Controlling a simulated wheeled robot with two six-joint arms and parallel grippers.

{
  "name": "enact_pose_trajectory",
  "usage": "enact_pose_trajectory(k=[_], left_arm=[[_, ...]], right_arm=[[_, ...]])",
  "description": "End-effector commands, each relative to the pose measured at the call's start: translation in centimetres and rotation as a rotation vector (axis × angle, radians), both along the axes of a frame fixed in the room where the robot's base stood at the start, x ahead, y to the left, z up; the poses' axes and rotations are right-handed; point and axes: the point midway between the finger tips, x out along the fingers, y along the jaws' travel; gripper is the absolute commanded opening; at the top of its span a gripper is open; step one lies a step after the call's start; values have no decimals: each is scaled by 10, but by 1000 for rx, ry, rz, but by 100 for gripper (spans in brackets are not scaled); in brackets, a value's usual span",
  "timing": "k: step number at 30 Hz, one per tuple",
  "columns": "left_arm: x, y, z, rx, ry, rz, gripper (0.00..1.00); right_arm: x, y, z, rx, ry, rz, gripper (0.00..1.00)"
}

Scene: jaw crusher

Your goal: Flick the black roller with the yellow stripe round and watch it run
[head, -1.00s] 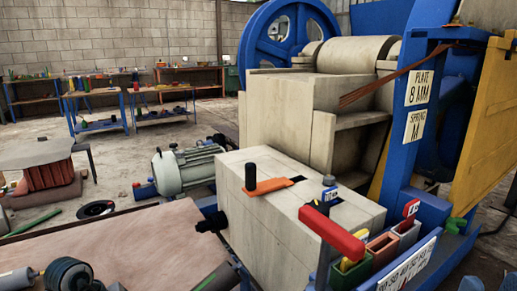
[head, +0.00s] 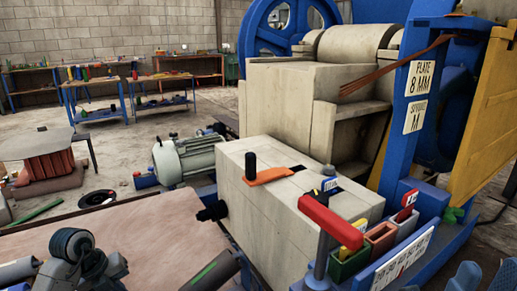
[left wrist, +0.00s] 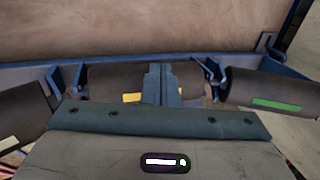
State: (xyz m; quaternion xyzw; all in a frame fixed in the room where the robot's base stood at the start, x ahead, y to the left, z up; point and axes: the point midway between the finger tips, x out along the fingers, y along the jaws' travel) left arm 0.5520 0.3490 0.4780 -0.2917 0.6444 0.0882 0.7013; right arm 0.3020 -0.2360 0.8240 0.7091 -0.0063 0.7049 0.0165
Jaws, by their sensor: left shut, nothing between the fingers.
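The black roller with the yellow stripe (left wrist: 105,80) lies in a blue frame in the left wrist view. Its yellow stripe (left wrist: 132,97) shows just left of my fingers. My left gripper (left wrist: 160,70) is shut and empty, its fingers in front of the middle of this roller and hiding part of it. I cannot tell whether they touch it. In the head view my left arm comes in at the bottom left, and I cannot make out this roller there. My right gripper does not show clearly.
A green-striped roller (left wrist: 270,88) is on the right, a pale-striped roller (left wrist: 20,110) on the left. A brown belt or board (head: 130,235) lies beyond them. A pale block (head: 290,195) with a red lever (head: 332,228) stands to the right in the head view.

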Motion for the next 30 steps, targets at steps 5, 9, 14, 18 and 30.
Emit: enact_pose_trajectory(k=[5,9,14,18,30], left_arm=[[6,3,0,0,0,-1,0],[5,3,-5,0,1,-1,0],[5,3,-14,0,1,0,0],[5,3,-17,0,-1,0,0],[-36,-21,-9,1,4,-5,0]], right_arm=[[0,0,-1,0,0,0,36],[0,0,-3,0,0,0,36],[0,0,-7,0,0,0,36],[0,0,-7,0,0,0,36],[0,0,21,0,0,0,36]])
